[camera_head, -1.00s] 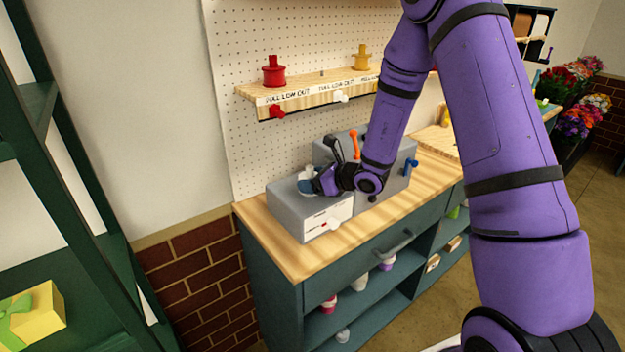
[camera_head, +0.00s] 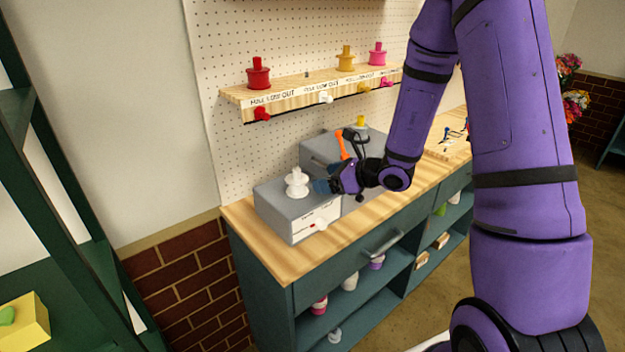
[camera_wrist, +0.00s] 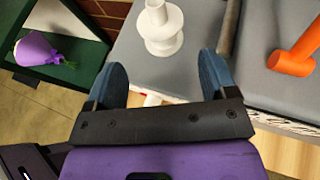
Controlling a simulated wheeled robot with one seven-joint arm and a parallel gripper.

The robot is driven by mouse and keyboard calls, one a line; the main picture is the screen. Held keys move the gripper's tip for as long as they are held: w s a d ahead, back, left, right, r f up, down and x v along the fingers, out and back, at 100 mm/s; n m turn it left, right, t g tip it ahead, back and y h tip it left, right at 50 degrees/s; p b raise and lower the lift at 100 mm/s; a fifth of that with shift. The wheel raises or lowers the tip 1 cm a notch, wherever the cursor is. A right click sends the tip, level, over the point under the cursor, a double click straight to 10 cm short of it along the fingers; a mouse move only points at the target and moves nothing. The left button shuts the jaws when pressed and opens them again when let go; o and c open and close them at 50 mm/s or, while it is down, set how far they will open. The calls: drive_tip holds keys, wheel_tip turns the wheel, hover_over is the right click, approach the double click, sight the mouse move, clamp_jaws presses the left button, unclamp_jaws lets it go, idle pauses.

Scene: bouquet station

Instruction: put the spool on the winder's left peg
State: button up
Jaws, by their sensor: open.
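The white spool (camera_head: 297,184) stands upright on the left, lower part of the grey winder (camera_head: 280,209). In the wrist view the spool (camera_wrist: 160,27) is just beyond my fingertips, and no finger touches it. My gripper (camera_head: 322,187) is to the right of the spool in the head view. In the wrist view my gripper (camera_wrist: 162,75) is open and empty, with its blue fingers spread apart. The peg under the spool is hidden by the spool. A yellow spool (camera_head: 361,121) shows at the back of the winder's right part.
An orange lever (camera_head: 342,145) stands on the winder close to my gripper. Red (camera_head: 258,73), yellow (camera_head: 346,58) and pink (camera_head: 377,53) spools stand on the wooden shelf (camera_head: 310,86) above. The bench top (camera_head: 284,262) is clear in front of the winder.

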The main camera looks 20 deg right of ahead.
drive_tip(key=s+a+r+n+g, duration=0.4)
drive_tip(key=s+r+n, duration=0.4)
drive_tip(key=s+a+r+n+g, duration=0.3)
drive_tip(key=s+r+n, duration=0.5)
drive_tip(key=s+d+r+n+t+h, duration=0.1)
drive_tip(key=s+d+r+n+h, duration=0.2)
drive_tip(key=s+n, duration=0.3)
drive_tip(key=s+d+r+n+h, duration=0.4)
drive_tip(key=s+r+n+h, duration=0.1)
drive_tip(key=s, duration=0.3)
drive_tip(key=shift+s+d+n+t+h, duration=0.25)
drive_tip(key=shift+s+n+t+h, duration=0.15)
drive_tip(key=shift+n, duration=0.1)
drive_tip(key=shift+c, duration=0.2)
